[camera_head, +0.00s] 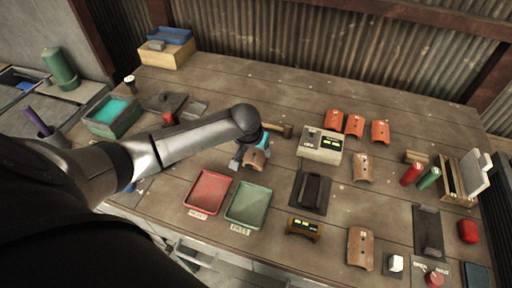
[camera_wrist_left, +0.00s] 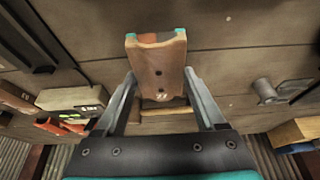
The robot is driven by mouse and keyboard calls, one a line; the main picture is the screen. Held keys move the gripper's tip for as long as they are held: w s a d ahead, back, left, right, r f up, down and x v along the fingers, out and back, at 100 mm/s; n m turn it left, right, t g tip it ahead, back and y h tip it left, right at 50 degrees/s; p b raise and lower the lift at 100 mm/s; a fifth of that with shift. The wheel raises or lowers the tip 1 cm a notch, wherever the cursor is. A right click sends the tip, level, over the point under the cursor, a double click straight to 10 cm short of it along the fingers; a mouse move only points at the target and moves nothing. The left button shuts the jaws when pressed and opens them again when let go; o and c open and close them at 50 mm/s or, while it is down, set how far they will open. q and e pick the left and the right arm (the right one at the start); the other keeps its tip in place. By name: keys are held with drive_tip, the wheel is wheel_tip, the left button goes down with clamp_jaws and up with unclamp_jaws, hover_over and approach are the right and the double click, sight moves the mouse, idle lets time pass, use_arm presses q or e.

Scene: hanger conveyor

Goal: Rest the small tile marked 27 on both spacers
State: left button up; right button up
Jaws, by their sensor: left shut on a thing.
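My left gripper (camera_head: 250,158) is shut on a small tan curved tile (camera_head: 257,161), above the table behind the green tray. In the left wrist view the tile (camera_wrist_left: 158,65) sits between the two fingers (camera_wrist_left: 163,90), with dark holes, a small unreadable mark and teal patches at its far corners. Similar tan tiles lie to the right, one by the scale-like box (camera_head: 362,168) and one near the front edge (camera_head: 360,247). Their numbers are too small to read. I cannot tell which pieces are the spacers. My right gripper is not in view.
A red tray (camera_head: 208,190) and a green tray (camera_head: 265,205) stand in front of the gripper. A hammer (camera_head: 282,130) lies behind it. Black fixtures (camera_head: 310,192) (camera_head: 430,232), a display box (camera_head: 320,146) and a brown level-like block (camera_head: 305,228) stand to the right.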

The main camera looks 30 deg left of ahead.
use_arm(q)
drive_tip(key=o, duration=1.4)
drive_tip(key=p+v, duration=0.2)
drive_tip(key=v, duration=1.3)
drive_tip(key=shift+r, duration=0.1)
drive_tip(key=shift+s, duration=0.1)
